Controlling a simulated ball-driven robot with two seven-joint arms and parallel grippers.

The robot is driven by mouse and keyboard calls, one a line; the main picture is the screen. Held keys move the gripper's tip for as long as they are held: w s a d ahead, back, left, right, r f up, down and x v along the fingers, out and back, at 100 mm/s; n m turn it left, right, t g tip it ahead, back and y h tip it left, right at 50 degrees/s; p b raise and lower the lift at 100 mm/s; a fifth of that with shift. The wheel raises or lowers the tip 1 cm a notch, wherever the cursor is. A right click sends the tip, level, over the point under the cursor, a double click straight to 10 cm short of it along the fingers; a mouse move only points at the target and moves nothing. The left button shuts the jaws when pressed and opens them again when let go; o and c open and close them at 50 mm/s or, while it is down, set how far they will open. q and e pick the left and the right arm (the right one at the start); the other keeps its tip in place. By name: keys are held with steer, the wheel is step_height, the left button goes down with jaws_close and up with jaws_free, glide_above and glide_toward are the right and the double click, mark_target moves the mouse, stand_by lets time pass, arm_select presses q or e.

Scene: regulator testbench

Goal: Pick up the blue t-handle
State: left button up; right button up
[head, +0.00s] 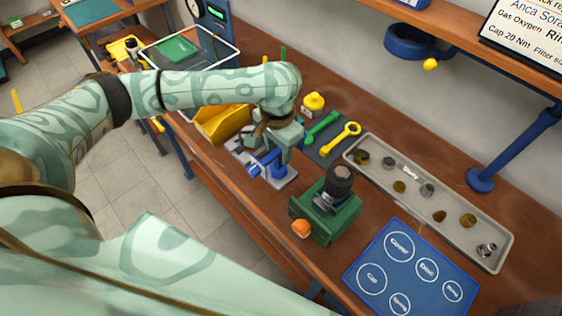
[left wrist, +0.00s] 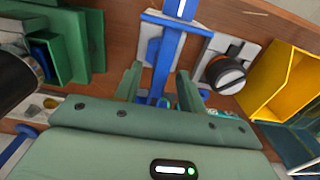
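My left gripper (head: 281,138) is over a blue piece (head: 266,164) on a pale grey base plate near the bench's front edge. In the left wrist view its two fingers (left wrist: 159,88) stand apart, open. A blue bar with a crosspiece (left wrist: 170,42) runs down the picture toward the gap between them, and more blue shows low in that gap. I cannot tell which blue part is the t-handle and which is its mount, nor whether a finger touches it. The gripper hides part of the blue piece in the head view. My right gripper is not in view.
A green fixture (head: 325,217) with a dark round top stands close by, an orange knob (head: 301,229) beside it. A yellow bin (head: 222,122), green and yellow tools (head: 342,137), a grey parts tray (head: 420,198) and a blue mat (head: 403,275) lie around. A black knob (left wrist: 231,74) sits right of the bar.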

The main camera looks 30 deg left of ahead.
arm_select(q)
steer(key=shift+f, duration=0.85)
steer(key=shift+r, duration=0.1)
jaws_close()
steer(key=shift+r, duration=0.1)
